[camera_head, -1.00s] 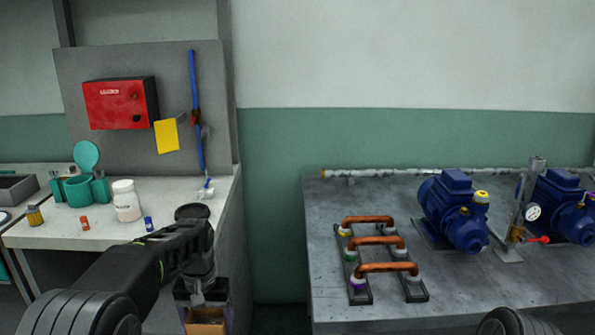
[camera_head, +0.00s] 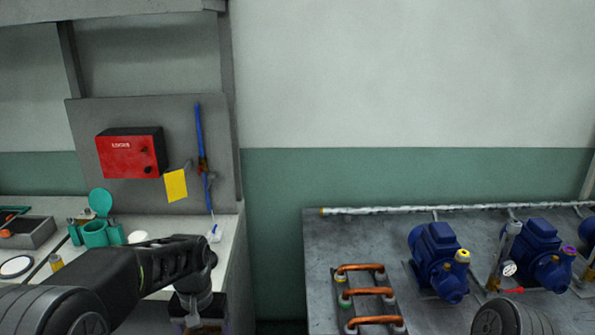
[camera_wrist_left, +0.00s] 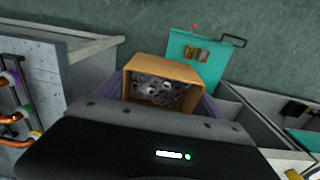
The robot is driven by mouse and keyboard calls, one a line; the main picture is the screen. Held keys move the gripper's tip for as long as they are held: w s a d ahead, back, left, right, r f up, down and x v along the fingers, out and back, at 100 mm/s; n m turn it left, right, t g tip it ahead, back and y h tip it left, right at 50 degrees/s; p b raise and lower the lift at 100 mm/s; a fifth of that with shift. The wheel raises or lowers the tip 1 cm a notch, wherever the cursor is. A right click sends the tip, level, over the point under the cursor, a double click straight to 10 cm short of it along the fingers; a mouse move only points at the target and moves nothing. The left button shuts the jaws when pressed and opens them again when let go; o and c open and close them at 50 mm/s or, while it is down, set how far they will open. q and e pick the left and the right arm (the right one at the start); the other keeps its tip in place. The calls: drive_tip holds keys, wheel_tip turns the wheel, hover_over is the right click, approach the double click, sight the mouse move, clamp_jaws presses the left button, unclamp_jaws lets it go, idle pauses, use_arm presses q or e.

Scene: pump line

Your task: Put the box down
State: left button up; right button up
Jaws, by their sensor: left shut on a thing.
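The brown open-topped box (camera_wrist_left: 172,68) holds several small grey metal parts in the left wrist view. Only a sliver of this box (camera_head: 205,329) shows at the bottom edge of the head view. My left gripper (camera_head: 192,319) is shut on the box, beside the workbench's right side; its fingertips are mostly hidden. A purple bin (camera_wrist_left: 109,87) shows around and beneath the box in the left wrist view. I cannot tell whether the box touches it. My right gripper is out of view.
In the wrist view, a teal panel with a handle (camera_wrist_left: 197,57) is behind the box. The head view shows a white-topped workbench (camera_head: 225,232) left and a grey pump table (camera_head: 325,240) right, with a gap between. A copper-pipe rack (camera_head: 365,293) lies on the table.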

use_arm(q)
drive_tip(key=shift+f, duration=0.1)
drive_tip(key=s+f, duration=0.4)
drive_tip(key=f, duration=1)
drive_tip(key=shift+f, duration=0.4)
